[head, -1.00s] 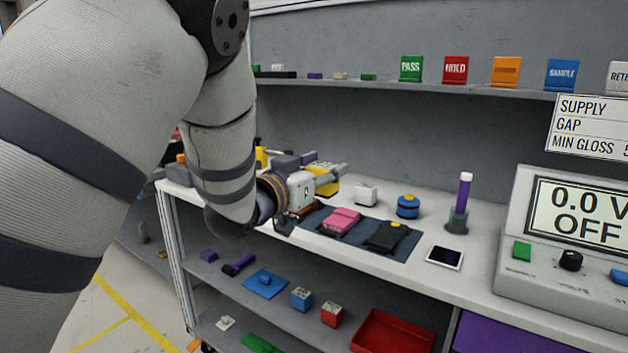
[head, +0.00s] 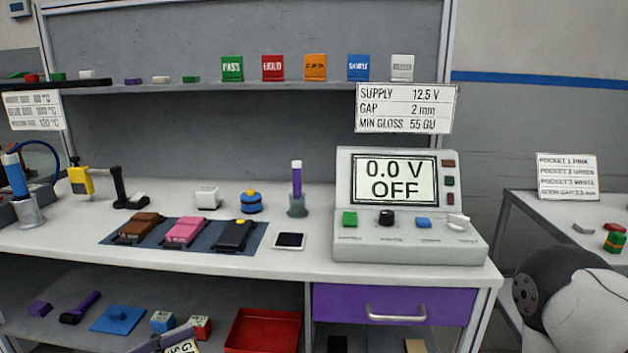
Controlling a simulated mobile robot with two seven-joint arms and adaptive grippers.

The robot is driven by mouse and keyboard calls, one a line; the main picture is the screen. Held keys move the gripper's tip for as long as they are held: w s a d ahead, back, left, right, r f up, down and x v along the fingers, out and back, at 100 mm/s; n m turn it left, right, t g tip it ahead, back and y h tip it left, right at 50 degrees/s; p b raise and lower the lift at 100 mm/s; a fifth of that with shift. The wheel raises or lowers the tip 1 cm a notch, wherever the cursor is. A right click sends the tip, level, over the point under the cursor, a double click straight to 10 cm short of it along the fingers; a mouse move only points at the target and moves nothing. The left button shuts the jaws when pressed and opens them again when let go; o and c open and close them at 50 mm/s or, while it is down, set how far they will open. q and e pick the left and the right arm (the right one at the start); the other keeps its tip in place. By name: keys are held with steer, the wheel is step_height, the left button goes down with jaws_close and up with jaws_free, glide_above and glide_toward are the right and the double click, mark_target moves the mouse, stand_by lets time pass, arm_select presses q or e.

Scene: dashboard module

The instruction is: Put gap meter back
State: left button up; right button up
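No thing in view is labelled as the gap meter, so I cannot tell which it is. A brown device (head: 139,227), a pink device (head: 185,231) and a black device with a yellow button (head: 234,235) lie side by side on a dark blue mat (head: 258,238) on the bench. A yellow device (head: 80,181) stands at the bench's back left beside a black stand (head: 127,194). At the bottom edge, a grey-purple part (head: 160,341) with a pale lettered label is cut off; it may be my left gripper or something held. My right gripper is out of view.
The supply unit (head: 408,234) reads 0.0 V OFF. A white block (head: 207,197), blue-yellow puck (head: 251,203), purple stick in a holder (head: 297,190) and small tablet (head: 289,241) stand on the bench (head: 290,268). A red tray (head: 262,331) is below. Part of my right arm shows at right.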

arm_select(q)
steer(key=shift+s+d, duration=0.1)
steer(key=shift+s, duration=0.55)
steer(key=w+a+r+n+t+y, duration=0.2)
steer(key=w+r+y, duration=0.1)
steer(key=w, duration=0.4)
steer(key=w+a+r+n+t+y, duration=0.2)
steer(key=w+a+t, duration=0.1)
steer(key=w, duration=0.3)
steer(key=w+a+r+n+t+y, duration=0.1)
steer(key=w+a+r+n+y, duration=0.2)
steer(key=r, duration=0.4)
steer(key=w+a+r+n+t+y, duration=0.1)
steer(key=w+a+r+n+y, duration=0.1)
steer(key=r, duration=0.5)
steer(key=w+a+y, duration=0.1)
steer(key=w+y, duration=0.1)
steer(key=shift+r+n+y, duration=0.2)
steer(key=shift+n+y, duration=0.2)
steer(key=shift+a, duration=0.1)
